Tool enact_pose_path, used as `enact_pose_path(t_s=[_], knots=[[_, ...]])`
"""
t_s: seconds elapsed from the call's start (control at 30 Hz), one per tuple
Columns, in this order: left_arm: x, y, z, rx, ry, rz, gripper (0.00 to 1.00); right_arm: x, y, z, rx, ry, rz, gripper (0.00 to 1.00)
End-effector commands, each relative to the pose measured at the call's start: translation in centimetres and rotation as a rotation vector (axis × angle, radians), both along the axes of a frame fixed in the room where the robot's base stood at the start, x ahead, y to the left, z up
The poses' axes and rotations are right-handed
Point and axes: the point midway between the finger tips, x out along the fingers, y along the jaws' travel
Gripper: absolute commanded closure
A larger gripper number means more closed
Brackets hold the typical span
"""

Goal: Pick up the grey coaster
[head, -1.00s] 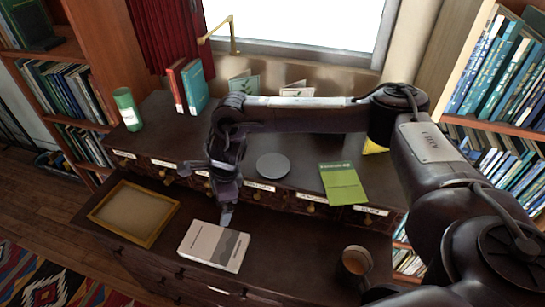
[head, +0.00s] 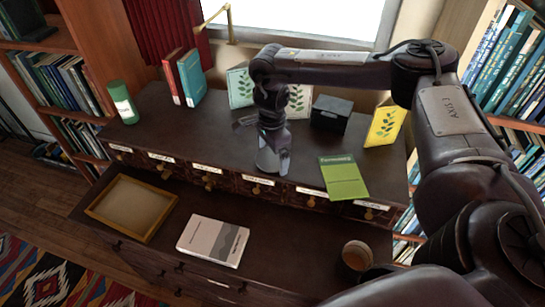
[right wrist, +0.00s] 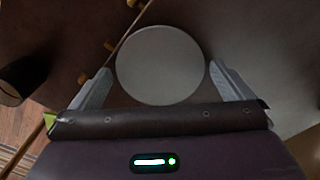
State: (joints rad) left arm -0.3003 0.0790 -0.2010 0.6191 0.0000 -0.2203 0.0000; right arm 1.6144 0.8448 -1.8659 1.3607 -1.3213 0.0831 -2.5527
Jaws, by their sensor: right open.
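The grey coaster (right wrist: 160,65) is a flat, round, pale disc. In the right wrist view it lies in front of my right gripper, between the two finger tips, with a finger to each side. My right gripper (head: 273,168) is open and empty, pointing down at the upper level of the dark desk in the head view. There the gripper hides most or all of the coaster. Its fingers also show in the right wrist view (right wrist: 159,72). I cannot tell the exact height left above the coaster. My left gripper is not in view.
A green booklet (head: 343,177) lies right of my gripper. A dark box (head: 330,114) and a yellow card (head: 385,126) stand behind. Red and teal books (head: 190,77) and a green can (head: 123,102) stand left. A tray (head: 95,209) and pale book (head: 235,243) lie on the lower level.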

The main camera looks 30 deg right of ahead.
Motion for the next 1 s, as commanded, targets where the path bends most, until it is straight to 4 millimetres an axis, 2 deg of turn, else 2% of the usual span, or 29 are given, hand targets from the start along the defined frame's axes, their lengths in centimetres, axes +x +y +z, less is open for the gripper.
enact_pose_path(t_s=[0.3,0.5,0.6,0.87,1.0], knots=[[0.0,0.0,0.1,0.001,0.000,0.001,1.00,0.0,0.0,-0.6,0.000,-0.001,0.000,0.01],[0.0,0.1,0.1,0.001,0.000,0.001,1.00,0.0,0.0,-0.6,0.000,-0.001,0.000,0.28],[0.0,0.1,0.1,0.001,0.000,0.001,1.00,0.0,0.0,-0.6,0.000,-0.002,0.000,0.37],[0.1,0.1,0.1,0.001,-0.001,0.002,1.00,0.1,0.0,-0.4,0.001,-0.002,0.000,0.37],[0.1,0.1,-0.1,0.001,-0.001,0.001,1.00,0.1,0.0,0.4,0.001,-0.003,0.000,0.37]])
